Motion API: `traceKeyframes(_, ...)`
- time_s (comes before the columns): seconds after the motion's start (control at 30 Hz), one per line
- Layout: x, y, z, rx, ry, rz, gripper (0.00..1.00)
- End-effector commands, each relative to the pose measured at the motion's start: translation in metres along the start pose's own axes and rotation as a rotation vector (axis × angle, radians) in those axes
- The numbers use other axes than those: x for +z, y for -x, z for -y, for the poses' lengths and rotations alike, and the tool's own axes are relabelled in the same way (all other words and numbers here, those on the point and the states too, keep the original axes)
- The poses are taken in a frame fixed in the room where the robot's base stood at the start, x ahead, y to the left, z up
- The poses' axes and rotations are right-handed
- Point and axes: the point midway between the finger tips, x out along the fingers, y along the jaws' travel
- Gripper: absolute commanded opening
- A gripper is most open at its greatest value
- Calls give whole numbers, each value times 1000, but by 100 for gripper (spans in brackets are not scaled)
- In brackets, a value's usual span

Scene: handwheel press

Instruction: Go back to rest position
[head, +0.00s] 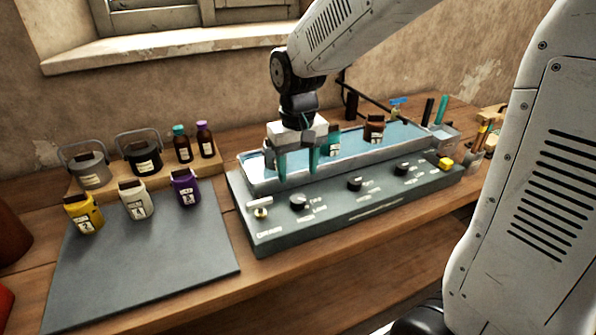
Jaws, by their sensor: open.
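My gripper (298,163) points down over the left part of a water-filled trough (349,171). Its two teal fingers are apart, and I see nothing held between them. The fingertips are at or just above the water; I cannot tell which. A teal jar (334,142) is in the trough just right of the fingers, and a brown jar (374,129) is further right. My arm reaches in from the upper right.
A control panel (345,211) with several knobs fronts the trough. A dark mat (150,262) at left carries yellow (83,213), white (136,200) and purple (185,188) jars. Lidded pots (144,155) and bottles (205,140) stand behind. Small items crowd the right end.

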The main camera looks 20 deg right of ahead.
Motion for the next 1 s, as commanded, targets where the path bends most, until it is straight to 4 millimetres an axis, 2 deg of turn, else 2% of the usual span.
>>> traceKeyframes(0.3,0,0,0,0,2,1,55)
traceKeyframes(0.4,10,-4,-1,3,11,39,55)
traceKeyframes(0.47,26,-6,-2,5,19,74,55)
traceKeyframes(0.67,92,21,-11,5,30,95,55)
traceKeyframes(0.9,173,50,-23,3,25,41,55)
traceKeyframes(1.0,197,56,-26,3,18,2,55)
